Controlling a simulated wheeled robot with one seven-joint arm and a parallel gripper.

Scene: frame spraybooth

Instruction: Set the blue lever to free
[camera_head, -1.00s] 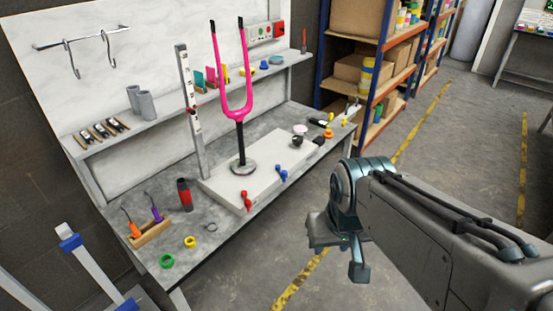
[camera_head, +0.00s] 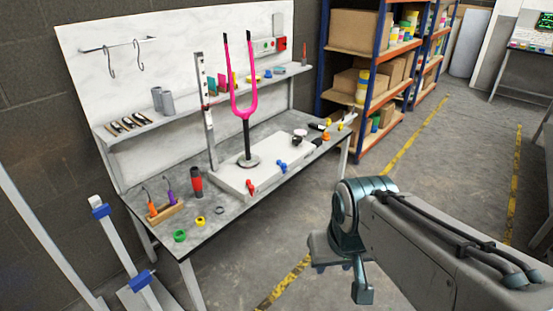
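The blue lever (camera_head: 282,166) is a small handle at the front edge of a low white box (camera_head: 232,180) on the workbench. A similar red lever (camera_head: 250,186) sits to its left on the same edge. The blue lever is too small to read its setting, and no label is legible. A pink fork (camera_head: 243,100) stands upright on a dark post on the box. My gripper (camera_head: 342,278) hangs over the floor in front of the bench, to the right of and apart from the levers. Its fingers are partly hidden, and I cannot tell whether they are open.
The grey bench (camera_head: 222,228) holds a red-black handle tool (camera_head: 196,182), a wooden tool holder (camera_head: 166,213), and green (camera_head: 180,236) and yellow rings (camera_head: 200,221). Shelving (camera_head: 372,50) stands behind right. The floor before the bench is clear.

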